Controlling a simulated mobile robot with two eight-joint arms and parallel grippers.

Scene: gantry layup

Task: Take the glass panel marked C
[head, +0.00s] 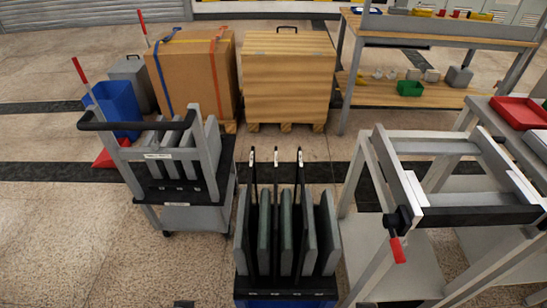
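Several grey-green panels stand upright, side by side, in a black rack (285,288) at the bottom centre of the head view. One of them is the far right panel (328,232). Tall black dividers (276,205) rise between the panels, with small white tags at their tops. Small white marks also show on the rack's front edge. The letters are too small to read, so I cannot tell which panel is marked C. Neither of my grippers is in view.
A cart (188,216) with several grey slabs stands left of the rack. A grey frame (455,215) with a red-handled clamp (397,249) stands close on the right. Behind are a cardboard box (190,75), a wooden crate (288,80) and a workbench (440,35). Narrow floor gaps flank the rack.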

